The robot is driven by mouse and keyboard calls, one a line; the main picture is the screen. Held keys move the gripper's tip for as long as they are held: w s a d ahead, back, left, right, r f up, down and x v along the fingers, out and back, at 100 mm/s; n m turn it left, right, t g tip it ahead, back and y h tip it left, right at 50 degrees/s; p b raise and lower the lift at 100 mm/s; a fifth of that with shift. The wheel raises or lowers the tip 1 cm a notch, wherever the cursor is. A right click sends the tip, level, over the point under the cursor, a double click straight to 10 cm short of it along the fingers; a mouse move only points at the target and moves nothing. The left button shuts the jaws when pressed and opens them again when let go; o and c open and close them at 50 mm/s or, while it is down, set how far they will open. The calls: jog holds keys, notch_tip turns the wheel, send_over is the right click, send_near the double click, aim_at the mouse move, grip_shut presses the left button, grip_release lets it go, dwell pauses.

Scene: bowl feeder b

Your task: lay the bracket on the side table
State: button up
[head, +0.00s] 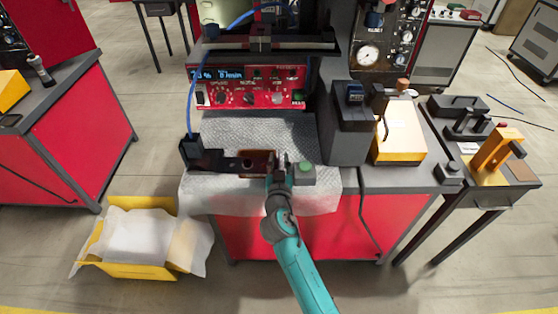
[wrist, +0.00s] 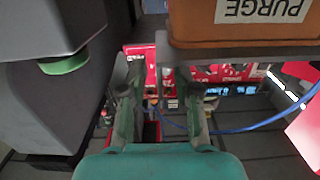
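My gripper (head: 283,166) is over the front of the cloth-covered bench, between a brown block (head: 256,160) and a grey box with a green button (head: 303,172). In the wrist view my gripper (wrist: 158,85) has its two fingers apart with nothing between them. No part is plainly a bracket; an orange angled piece (head: 496,148) standing on the side table (head: 478,198) at the right could be one, but I cannot tell. A dark flat bar (head: 215,160) lies left of my gripper.
The brown block (wrist: 245,30), labelled PURGE, and the grey button box (wrist: 45,80) are close to the fingers. A red control panel (head: 250,88) stands behind. A yellow box (head: 400,130) and black fixtures (head: 465,118) are at right. Floor is open at front right.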

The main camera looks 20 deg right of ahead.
jog(key=shift+r, duration=0.3)
jog(key=v, duration=1.2)
jog(key=shift+r, duration=0.35)
jog(key=s+d+f+n+g+y, duration=0.1)
jog(key=s+f+y, duration=0.15)
jog(key=s, duration=0.45)
jog(key=s+d+f+n+y, duration=0.1)
jog(key=s+f+n, duration=0.1)
jog(key=s+f, duration=0.35)
jog(key=s+f+n+g+y, duration=0.1)
jog(key=s+f+y, duration=0.1)
jog(key=s, duration=0.7)
jog(key=f+v, duration=0.1)
jog(key=v, duration=1)
jog(key=shift+s+d+f+n+y, duration=0.2)
jog(key=shift+s+d+n+y, duration=0.15)
jog(key=shift+s+n, duration=0.05)
jog(key=shift+o, duration=0.2)
jog(key=s+d+r+m, duration=0.1)
jog(key=s+r, duration=0.5)
jog(key=s, duration=0.2)
jog(key=shift+s+r+h, duration=0.2)
jog(key=shift+s+h, duration=0.2)
jog(key=shift+d, duration=0.1)
